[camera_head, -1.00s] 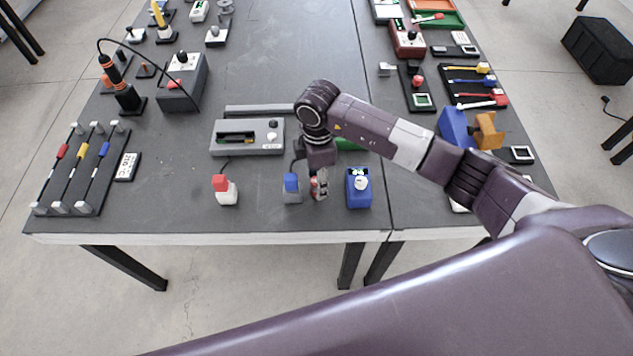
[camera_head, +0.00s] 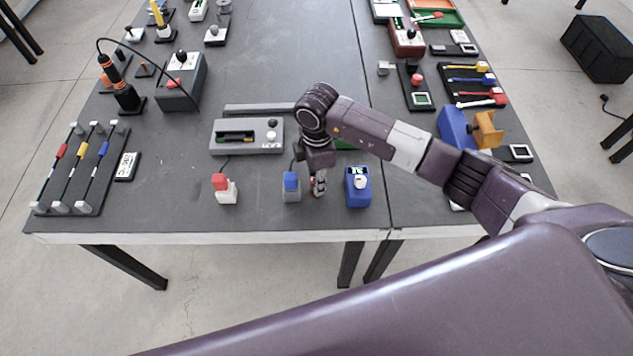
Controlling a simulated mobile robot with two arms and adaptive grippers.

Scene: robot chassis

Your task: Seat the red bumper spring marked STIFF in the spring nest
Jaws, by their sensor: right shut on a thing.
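My right gripper (camera_head: 319,187) points down near the front edge of the table, between a blue-topped grey block and a blue box. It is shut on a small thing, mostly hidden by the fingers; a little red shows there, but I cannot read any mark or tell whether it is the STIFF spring. I cannot make out the spring nest for certain. A grey fixture (camera_head: 227,147) with a dark slot lies behind and left of the gripper. My left gripper is not in view.
A red-topped white block (camera_head: 225,189), the blue-topped block (camera_head: 292,187) and the blue box (camera_head: 358,187) stand along the front. A green thing is partly hidden behind my wrist. A rack (camera_head: 78,170) with coloured rods is at left.

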